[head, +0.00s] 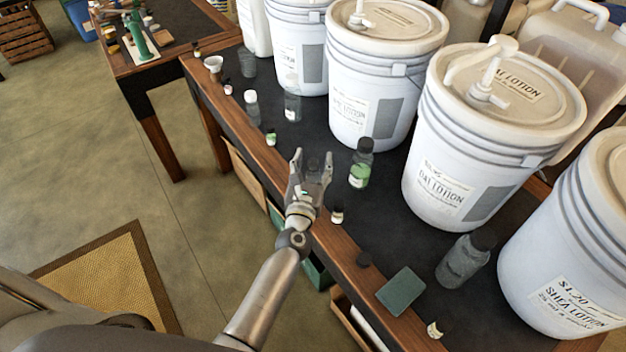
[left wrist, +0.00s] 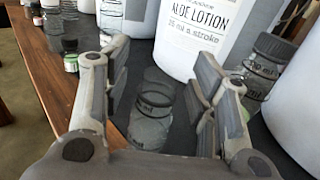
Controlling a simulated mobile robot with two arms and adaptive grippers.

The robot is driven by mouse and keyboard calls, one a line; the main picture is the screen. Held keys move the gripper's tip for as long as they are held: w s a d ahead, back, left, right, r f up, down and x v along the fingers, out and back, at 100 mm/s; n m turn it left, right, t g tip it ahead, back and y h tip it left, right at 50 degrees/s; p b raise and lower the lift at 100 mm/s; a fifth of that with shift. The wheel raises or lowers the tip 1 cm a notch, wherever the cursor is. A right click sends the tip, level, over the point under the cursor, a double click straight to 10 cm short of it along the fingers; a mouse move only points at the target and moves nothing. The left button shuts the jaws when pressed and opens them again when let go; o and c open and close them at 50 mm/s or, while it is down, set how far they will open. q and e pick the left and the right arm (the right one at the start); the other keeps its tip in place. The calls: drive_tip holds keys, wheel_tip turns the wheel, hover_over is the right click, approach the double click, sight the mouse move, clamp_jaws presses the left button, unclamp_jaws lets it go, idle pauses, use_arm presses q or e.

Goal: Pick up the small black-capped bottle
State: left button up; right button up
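My left gripper (head: 312,165) is open over the front part of the bench. In the left wrist view its fingers (left wrist: 162,72) stand apart on either side of a clear, grey-tinted vessel (left wrist: 152,118); I cannot tell whether they touch it. Several small black-capped bottles are in the head view: one (head: 337,214) just right of the gripper's wrist, one (head: 270,138) to the left, and one (head: 436,328) at the bottom right. The left one also seems to show in the left wrist view (left wrist: 70,58). My right gripper is not in view.
Large white lotion buckets (head: 375,75) line the back of the dark-topped bench (head: 325,265). A dark-capped bottle with a green label (head: 359,176) stands right of the gripper. A larger grey bottle (head: 465,262) and a green block (head: 401,291) are further right.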

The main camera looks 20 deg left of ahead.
use_arm(q)
drive_tip(key=c, duration=0.8)
drive_tip(key=shift+c, duration=0.2)
drive_tip(key=shift+r, duration=0.1)
